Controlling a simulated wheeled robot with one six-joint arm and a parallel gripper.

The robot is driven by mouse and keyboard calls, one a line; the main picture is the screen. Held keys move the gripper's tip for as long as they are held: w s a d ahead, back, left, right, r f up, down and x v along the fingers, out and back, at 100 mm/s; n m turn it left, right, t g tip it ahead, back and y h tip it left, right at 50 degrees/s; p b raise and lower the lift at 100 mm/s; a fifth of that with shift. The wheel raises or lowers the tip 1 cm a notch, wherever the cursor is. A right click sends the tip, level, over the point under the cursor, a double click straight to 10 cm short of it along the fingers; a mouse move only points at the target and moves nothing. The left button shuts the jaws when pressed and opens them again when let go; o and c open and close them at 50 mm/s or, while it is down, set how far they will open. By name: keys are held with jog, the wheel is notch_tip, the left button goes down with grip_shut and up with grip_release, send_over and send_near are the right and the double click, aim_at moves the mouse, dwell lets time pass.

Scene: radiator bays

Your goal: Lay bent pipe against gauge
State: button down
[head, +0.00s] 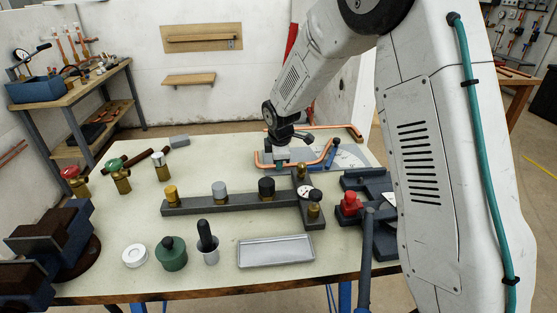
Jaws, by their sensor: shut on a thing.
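My gripper (281,158) points down over the back right of the workbench (110,230). It is shut on a bent copper pipe (303,162), which has an upturned left end and a right end rising near a dark blue bar. The fingertips are small and partly hidden. A pale, flat, marked plate that looks like the angle gauge (352,158) lies beneath and right of the pipe. I cannot tell whether the pipe touches it. A second bent copper pipe (335,126) lies behind.
A dark manifold bar (240,203) with several knobs and a round dial (305,191) crosses the bench. In front are a grey tray (276,251), a green jar (172,256) and a white ring (134,256). A vise (50,235) stands front left. My arm hides the right side.

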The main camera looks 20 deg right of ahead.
jog(key=shift+f, duration=0.15)
jog(key=c, duration=1.4)
grip_release()
jog(key=shift+o, duration=0.2)
jog(key=shift+s, duration=0.1)
jog(key=d+v, duration=0.1)
jog(key=v, duration=0.7)
jog(key=s+r+m, duration=0.4)
jog(key=s+m, duration=0.1)
jog(key=s, duration=0.8)
jog(key=s+d+r+m+g, duration=0.1)
jog(key=s+r+m, duration=0.3)
jog(key=s, duration=0.9)
jog(key=s+d+r+m+g, duration=0.1)
jog(key=s+r+m, duration=0.3)
jog(key=s, duration=1)
jog(key=m, duration=0.2)
jog(key=shift+d+m+y, duration=0.2)
jog(key=shift+m+y, duration=0.2)
